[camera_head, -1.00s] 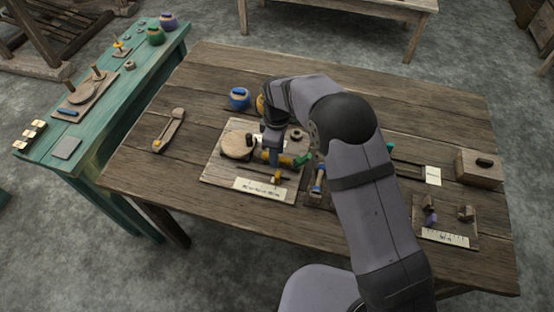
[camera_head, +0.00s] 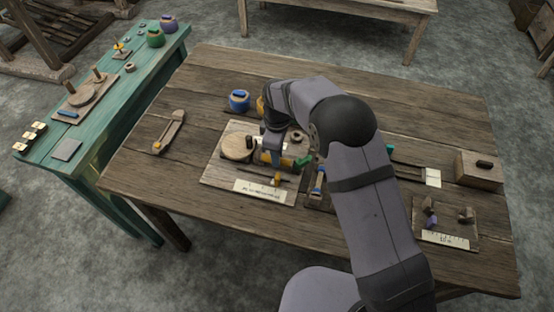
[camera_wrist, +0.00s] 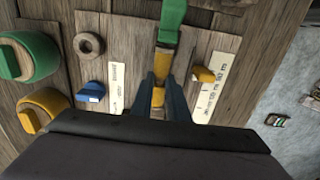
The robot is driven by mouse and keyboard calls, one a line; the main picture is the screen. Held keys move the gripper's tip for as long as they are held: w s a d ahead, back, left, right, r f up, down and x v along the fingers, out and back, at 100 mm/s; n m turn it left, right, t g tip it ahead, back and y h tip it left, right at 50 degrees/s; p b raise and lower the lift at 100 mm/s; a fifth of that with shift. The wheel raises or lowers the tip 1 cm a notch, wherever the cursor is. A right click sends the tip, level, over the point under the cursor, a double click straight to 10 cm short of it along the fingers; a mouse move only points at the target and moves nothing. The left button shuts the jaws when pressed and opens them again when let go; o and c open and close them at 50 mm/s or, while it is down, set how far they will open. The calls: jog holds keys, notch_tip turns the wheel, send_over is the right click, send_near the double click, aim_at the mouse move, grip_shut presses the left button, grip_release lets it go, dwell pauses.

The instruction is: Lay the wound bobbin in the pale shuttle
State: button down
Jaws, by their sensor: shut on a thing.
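The pale shuttle (camera_head: 169,132), a narrow wooden boat shape with a small yellow spot at its near end, lies on the left part of the table in the head view. My gripper (camera_wrist: 158,97) is shut on a yellow piece, which appears to be the wound bobbin (camera_wrist: 158,98), in the wrist view. In the head view, my gripper (camera_head: 273,160) is low over the wooden board (camera_head: 216,176), right of a round wooden disc (camera_head: 237,147). The fingers and wrist hide much of the bobbin, so I cannot tell whether it touches the board.
A small yellow block (camera_head: 277,180) is near the board's front label (camera_head: 263,192). A wooden box (camera_head: 479,168) stands at the right. The table between board and shuttle is clear.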

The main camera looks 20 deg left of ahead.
jog(key=c, duration=2.5)
grip_release()
jog(key=shift+c, duration=0.2)
jog(key=shift+r+p, duration=2.05)
jog(key=shift+r, duration=0.7)
jog(key=shift+w+d, duration=0.3)
jog(key=shift+w, duration=0.1)
jog(key=w+d+p, duration=0.1)
jog(key=w+d, duration=0.3)
jog(key=d, duration=0.7)
jog(key=w+d+p, duration=0.1)
jog(key=w+d, duration=0.3)
jog(key=d, duration=0.7)
jog(key=shift+w+r, duration=0.2)
jog(key=shift+w, duration=0.15)
jog(key=shift+f, duration=0.1)
jog(key=shift+f+b, duration=1.95)
jog(key=shift+f, duration=0.9)
